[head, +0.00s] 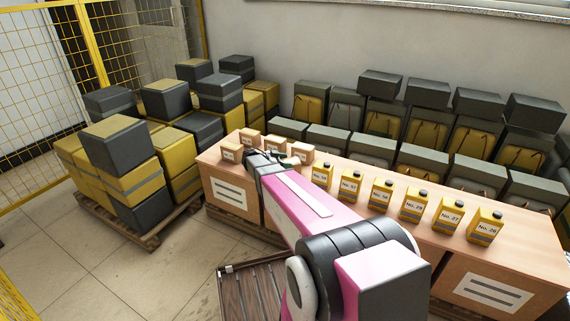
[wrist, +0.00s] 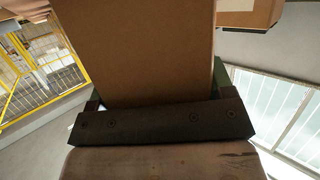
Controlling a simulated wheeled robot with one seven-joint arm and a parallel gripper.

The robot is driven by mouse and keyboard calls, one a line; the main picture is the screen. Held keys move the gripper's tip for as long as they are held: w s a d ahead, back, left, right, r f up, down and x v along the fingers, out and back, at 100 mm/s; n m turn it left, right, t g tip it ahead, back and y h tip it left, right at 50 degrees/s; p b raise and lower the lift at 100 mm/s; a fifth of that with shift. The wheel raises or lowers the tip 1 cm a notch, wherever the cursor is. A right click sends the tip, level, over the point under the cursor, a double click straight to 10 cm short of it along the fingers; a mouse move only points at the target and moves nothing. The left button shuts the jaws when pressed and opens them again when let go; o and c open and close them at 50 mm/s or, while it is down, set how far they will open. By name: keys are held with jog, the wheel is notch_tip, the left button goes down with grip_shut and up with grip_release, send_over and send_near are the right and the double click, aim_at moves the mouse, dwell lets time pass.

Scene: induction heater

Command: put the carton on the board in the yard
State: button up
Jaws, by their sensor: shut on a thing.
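Several small brown cartons with white labels stand at the left end of the long wooden table (head: 520,250) in the head view. My gripper (head: 277,160) is among them, close to the front right carton (head: 301,150). In the wrist view, my gripper (wrist: 157,92) is shut on a plain brown carton (wrist: 155,45), which fills the upper middle. The head view does not clearly show which carton is held or whether it touches the table. A dark slatted wooden board (head: 248,292) lies on the floor in front of the table, partly hidden by my arm.
Yellow numbered canisters (head: 413,205) stand in a row along the table, right of my gripper. Stacked grey and yellow boxes (head: 125,165) stand on a pallet at left. More boxes (head: 470,140) line the wall behind. A yellow mesh fence (head: 35,100) bounds the left; floor (head: 70,260) there is clear.

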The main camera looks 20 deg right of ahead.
jog(key=shift+f, duration=0.25)
jog(key=o, duration=1.1)
jog(key=shift+o, duration=0.2)
jog(key=v, duration=1.2)
jog(key=s+a+f+n+y, duration=0.1)
jog(key=s+a+n+y, duration=0.1)
jog(key=s+n+y, duration=1.2)
jog(key=s+n, duration=0.4)
jog(key=s, duration=0.7)
jog(key=shift+s+f+y, duration=0.2)
jog(key=shift+f+y, duration=0.1)
